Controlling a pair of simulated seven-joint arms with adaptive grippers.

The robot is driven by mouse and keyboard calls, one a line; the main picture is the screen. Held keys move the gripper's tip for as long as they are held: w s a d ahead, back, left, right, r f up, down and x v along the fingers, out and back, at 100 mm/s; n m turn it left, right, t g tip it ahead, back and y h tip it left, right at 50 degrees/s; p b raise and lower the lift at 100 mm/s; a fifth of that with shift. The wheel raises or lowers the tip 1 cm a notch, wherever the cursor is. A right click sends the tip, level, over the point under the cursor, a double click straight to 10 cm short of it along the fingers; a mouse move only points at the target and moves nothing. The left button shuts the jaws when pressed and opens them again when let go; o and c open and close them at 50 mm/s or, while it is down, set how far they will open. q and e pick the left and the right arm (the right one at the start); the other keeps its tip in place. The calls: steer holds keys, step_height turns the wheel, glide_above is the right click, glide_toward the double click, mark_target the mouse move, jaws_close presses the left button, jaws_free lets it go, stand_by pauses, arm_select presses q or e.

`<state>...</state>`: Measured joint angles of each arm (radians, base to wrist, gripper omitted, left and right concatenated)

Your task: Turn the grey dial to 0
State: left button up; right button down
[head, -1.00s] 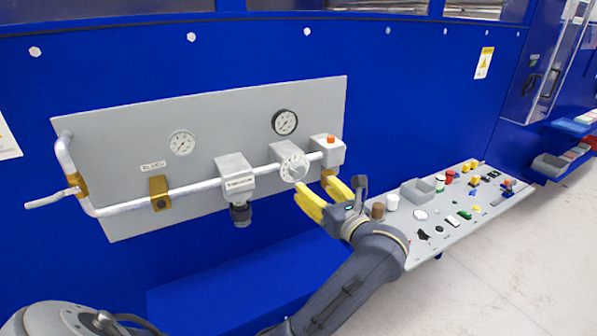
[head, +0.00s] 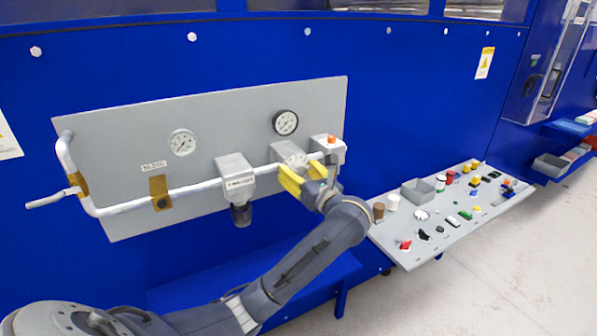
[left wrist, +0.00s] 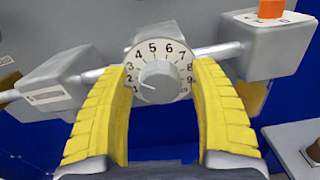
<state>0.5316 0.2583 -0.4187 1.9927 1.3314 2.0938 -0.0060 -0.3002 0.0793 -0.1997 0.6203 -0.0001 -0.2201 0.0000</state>
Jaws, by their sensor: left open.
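The grey dial (left wrist: 159,82) is a round knob on a white numbered plate, facing the left wrist camera. Its white mark points left and slightly up, close to the 1. In the head view the dial plate (head: 292,157) is partly hidden behind my left gripper. My left gripper (head: 301,174) has yellow fingers and is open in front of the dial. In the left wrist view its fingers (left wrist: 161,72) stand on either side of the plate, with the knob between them. I cannot tell whether they touch it. My right gripper is not in view.
A box with an orange button (head: 331,147) sits close right of the dial. A grey valve block (head: 235,178) is to its left on the silver pipe (head: 122,207). Two gauges are above. A shelf with small parts (head: 455,233) is at lower right.

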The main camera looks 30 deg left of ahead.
arm_select(q)
steer(key=c, duration=1.3)
steer(key=shift+n, duration=0.4)
steer(key=n, duration=0.3)
steer(key=shift+n, duration=0.4)
steer(key=shift+c, duration=0.2)
steer(key=n, duration=0.3)
steer(key=shift+n, duration=0.3)
steer(key=n, duration=0.4)
steer(key=shift+n, duration=0.3)
steer(key=shift+s+n, duration=0.1)
steer(key=shift+n, duration=1.8)
